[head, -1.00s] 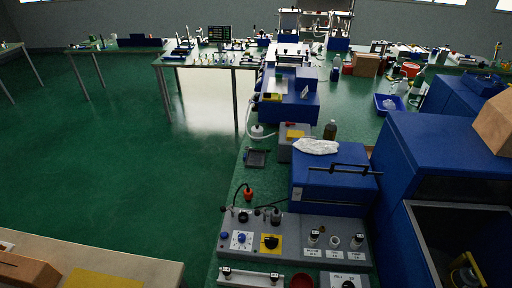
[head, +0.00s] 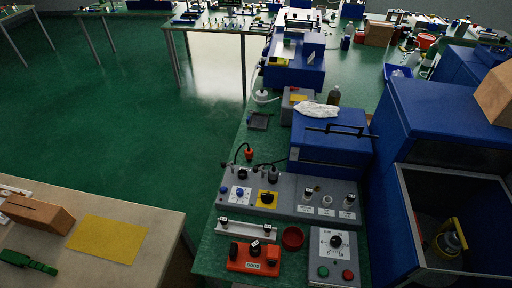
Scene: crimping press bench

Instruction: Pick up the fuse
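I cannot single out the fuse with certainty. On the grey panel (head: 285,208) on the green bench, small black-and-white cylindrical parts stand above white labels: a left one (head: 307,194), a middle one (head: 327,200) and a right one (head: 348,201). They may be fuses or fuse holders; the labels are too small to read. An orange box (head: 253,260) with black knobs and a white label sits in front of the panel. Neither of my grippers is in view.
A red bowl (head: 292,237), a pale bar (head: 246,229) and a grey button box (head: 336,245) crowd the bench front. A blue press (head: 331,150) stands behind the panel. A blue open-fronted cabinet (head: 418,122) blocks the right. Green floor (head: 110,140) is free at left.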

